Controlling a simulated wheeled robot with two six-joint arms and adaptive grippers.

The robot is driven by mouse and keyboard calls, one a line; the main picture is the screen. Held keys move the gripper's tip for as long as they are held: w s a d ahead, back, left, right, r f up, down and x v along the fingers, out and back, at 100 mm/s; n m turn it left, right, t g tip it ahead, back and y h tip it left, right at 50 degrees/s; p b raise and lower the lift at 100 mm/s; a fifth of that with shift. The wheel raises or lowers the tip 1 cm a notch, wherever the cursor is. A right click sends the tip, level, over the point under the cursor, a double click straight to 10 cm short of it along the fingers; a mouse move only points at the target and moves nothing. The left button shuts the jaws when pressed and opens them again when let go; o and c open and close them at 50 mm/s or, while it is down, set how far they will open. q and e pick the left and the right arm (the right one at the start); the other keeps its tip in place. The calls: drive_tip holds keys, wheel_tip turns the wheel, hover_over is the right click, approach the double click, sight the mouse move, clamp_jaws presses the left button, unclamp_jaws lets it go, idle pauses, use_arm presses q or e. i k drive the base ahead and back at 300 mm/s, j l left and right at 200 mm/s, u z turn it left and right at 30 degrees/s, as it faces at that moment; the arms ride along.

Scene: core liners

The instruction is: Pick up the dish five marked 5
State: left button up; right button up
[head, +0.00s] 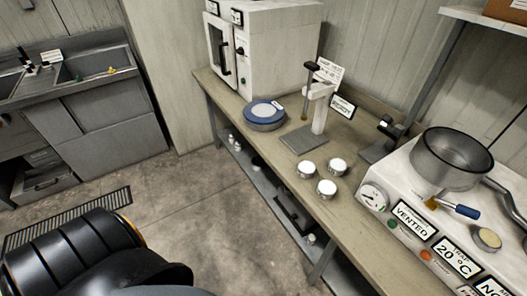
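Three small round dishes with white tops stand close together on the bench: a left dish (306,169), a right dish (337,166) and a front dish (327,188). A similar round dish with a cream top (487,238) sits on the white machine at the right. No number can be read on any of them, so I cannot tell which is marked 5. Neither gripper shows. Only a dark ribbed part of my own body fills the bottom left.
A metal pot (450,158) stands on the white machine (405,190). A sink unit (75,75) is at the left; open floor (195,195) lies between.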

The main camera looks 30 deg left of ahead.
sight(306, 170)
drive_tip(key=u, duration=0.55)
drive_tip(key=z, duration=0.7)
drive_tip(key=i+j+z, duration=0.15)
drive_tip(key=j+z, duration=1.5)
drive_tip(key=j, duration=0.15)
drive_tip(key=k+j, duration=0.1)
drive_tip(key=j, duration=0.3)
drive_tip(key=k+j+z, duration=0.1)
drive_tip(key=j, duration=0.35)
drive_tip(key=k+j, duration=0.15)
drive_tip(key=j, duration=0.25)
drive_tip(key=k+j, duration=0.1)
drive_tip(key=j, duration=0.35)
drive_tip(key=k+j+z, duration=0.1)
drive_tip(key=j, duration=0.3)
drive_tip(key=k+j, duration=0.15)
drive_tip(key=j, duration=0.25)
drive_tip(key=k+j+z, duration=0.1)
drive_tip(key=j, duration=0.3)
